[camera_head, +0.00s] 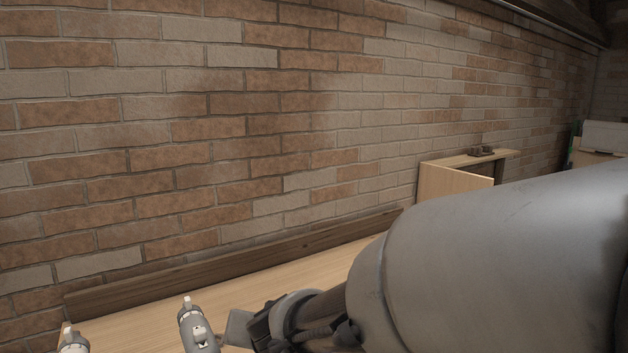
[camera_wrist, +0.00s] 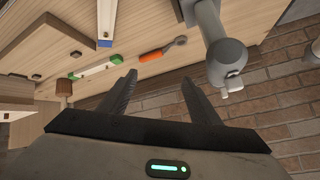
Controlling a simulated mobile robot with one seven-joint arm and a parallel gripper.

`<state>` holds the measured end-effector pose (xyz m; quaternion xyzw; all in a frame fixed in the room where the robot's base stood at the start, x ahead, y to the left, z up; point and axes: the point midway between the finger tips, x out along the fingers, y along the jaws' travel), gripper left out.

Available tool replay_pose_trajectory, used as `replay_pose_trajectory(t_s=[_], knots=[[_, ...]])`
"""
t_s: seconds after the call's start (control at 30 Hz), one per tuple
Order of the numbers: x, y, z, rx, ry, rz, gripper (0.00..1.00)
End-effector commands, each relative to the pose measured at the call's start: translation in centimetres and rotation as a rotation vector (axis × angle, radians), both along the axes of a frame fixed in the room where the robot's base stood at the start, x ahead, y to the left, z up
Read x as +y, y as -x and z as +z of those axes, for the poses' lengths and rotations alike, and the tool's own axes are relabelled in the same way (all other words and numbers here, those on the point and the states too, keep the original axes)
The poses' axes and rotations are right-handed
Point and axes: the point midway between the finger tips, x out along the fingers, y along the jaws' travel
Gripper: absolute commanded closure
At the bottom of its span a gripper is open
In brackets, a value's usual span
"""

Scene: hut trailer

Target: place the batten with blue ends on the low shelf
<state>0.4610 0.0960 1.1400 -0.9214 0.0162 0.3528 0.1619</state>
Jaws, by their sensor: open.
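The batten with blue ends (camera_wrist: 104,20) shows in the wrist view at the top. It is a pale strip with one blue end visible, and its rest is cut off by the frame. My gripper (camera_wrist: 158,78) is open and empty, its two dark fingers pointing toward the wooden bench, apart from the batten. In the head view the batten and the fingers do not show. A light wooden shelf-like unit (camera_head: 455,183) stands by the wall at right in the head view, with small dark items on top. I cannot tell whether it is the low shelf.
In the wrist view, a batten with green ends (camera_wrist: 97,71) and an orange-handled tool (camera_wrist: 160,51) lie near the fingers. A grey upright fitting (camera_wrist: 226,55) stands close at right. A brick wall (camera_head: 200,130) runs behind the bench (camera_head: 250,290).

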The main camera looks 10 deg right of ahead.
Motion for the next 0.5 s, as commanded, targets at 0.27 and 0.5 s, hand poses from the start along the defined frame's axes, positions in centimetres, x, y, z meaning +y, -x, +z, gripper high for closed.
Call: replay_pose_trajectory(t_s=[0.27,0.5], knots=[[-4.6,2.7,-8.1,0.196,0.196,-0.257,0.43],[-5.9,2.8,-11.2,0.242,0.235,-0.298,0.43]])
